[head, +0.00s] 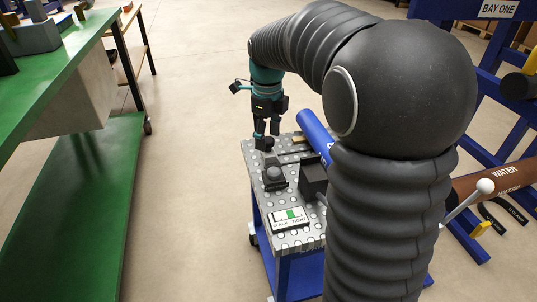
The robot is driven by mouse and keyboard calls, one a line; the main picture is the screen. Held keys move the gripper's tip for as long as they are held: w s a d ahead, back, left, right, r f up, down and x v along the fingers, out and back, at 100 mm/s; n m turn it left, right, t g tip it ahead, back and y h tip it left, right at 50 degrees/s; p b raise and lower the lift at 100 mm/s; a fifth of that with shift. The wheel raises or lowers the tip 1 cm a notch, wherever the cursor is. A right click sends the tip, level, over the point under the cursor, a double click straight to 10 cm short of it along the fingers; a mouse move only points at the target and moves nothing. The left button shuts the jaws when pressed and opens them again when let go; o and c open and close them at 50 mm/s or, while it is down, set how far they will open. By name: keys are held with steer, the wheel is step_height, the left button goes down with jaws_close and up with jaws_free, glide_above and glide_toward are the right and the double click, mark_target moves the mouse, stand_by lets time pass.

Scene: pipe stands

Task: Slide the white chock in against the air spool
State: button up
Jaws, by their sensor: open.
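My gripper (267,135) points down over the far left end of a perforated metal cart top. It is open, and a small dark round thing (266,145) shows at or just below its fingertips; I cannot tell whether they touch. A blue pipe (315,132) with white marking, likely the air spool, lies to the right of the gripper, its near part hidden behind my arm. I cannot make out a white chock; it may be hidden by my gripper or arm. A dark block with a round knob (275,175) stands nearer on the cart.
The cart top (252,158) also carries a larger dark block (313,178) and a white-and-green gauge plate (290,217) at its near end. A green bench (60,70) stands left across open floor. A brown WATER pipe (500,178) and blue rack (487,105) stand right.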

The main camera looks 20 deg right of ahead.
steer(key=c, duration=0.7)
steer(key=shift+c, duration=0.2)
steer(key=shift+d+p, duration=0.45)
steer(key=shift+d, duration=2.45)
steer(key=shift+d+p, duration=0.45)
steer(key=shift+d, duration=1.8)
steer(key=o, duration=0.7)
steer(key=shift+o, duration=0.2)
